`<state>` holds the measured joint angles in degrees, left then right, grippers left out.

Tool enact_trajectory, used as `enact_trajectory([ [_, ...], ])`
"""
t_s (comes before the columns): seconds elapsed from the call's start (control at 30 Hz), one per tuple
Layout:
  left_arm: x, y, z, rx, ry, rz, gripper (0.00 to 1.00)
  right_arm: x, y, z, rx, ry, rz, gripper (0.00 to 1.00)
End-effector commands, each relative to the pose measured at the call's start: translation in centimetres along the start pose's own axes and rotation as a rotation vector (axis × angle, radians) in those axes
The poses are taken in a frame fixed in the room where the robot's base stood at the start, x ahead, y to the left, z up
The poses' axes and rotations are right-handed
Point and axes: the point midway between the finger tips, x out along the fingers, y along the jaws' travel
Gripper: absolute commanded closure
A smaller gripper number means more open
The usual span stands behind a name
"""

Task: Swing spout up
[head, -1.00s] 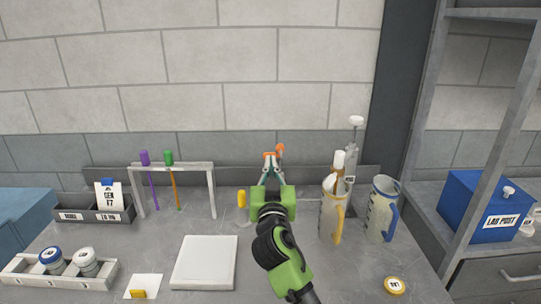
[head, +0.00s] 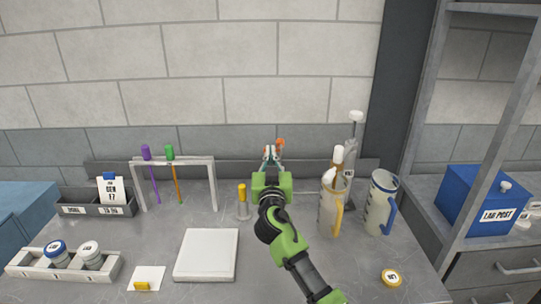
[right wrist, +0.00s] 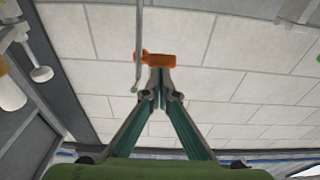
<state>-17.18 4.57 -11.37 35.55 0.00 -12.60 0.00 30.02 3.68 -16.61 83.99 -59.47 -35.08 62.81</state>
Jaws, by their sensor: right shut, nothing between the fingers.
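My right gripper (head: 272,154) is shut, above the back of the bench near the wall. An orange piece (right wrist: 155,59) shows right at its fingertips in the right wrist view; the head view shows orange there too (head: 280,143). A thin grey rod (right wrist: 139,35) with a small green end runs past the orange piece. I cannot tell whether this rod is the spout or whether the fingers touch it. Two jugs stand to the right: one with a yellow handle (head: 328,214), holding upright tools, and one with a blue handle (head: 379,208). My left gripper is not in view.
A white rack (head: 214,185) with purple and green tools stands left. A vial with a yellow top (head: 242,194), a white slab (head: 207,255) and a tray of jars (head: 40,271) are on the bench. A metal shelf holds a blue box (head: 480,205) at right.

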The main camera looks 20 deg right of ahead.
Motion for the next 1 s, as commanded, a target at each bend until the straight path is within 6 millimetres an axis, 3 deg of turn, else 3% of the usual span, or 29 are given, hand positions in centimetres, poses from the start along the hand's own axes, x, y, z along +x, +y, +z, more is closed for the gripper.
enact_trajectory([
  [0.13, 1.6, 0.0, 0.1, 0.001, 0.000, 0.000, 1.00, 1.0, 0.0, -0.2, 0.007, -0.004, 0.001, 1.00],
  [0.2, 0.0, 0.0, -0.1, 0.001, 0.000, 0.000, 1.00, 1.7, 0.0, -1.4, 0.005, -0.035, 0.002, 1.00],
  [0.33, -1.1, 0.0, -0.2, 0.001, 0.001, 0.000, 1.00, 2.1, -0.1, -1.2, 0.002, -0.077, 0.000, 1.00],
  [0.77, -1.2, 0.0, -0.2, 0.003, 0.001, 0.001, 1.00, 2.3, 0.0, -0.8, 0.001, -0.095, -0.001, 1.00],
  [1.0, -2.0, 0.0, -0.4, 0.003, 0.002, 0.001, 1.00, 2.7, 0.3, -2.1, 0.002, -0.094, -0.001, 1.00],
])
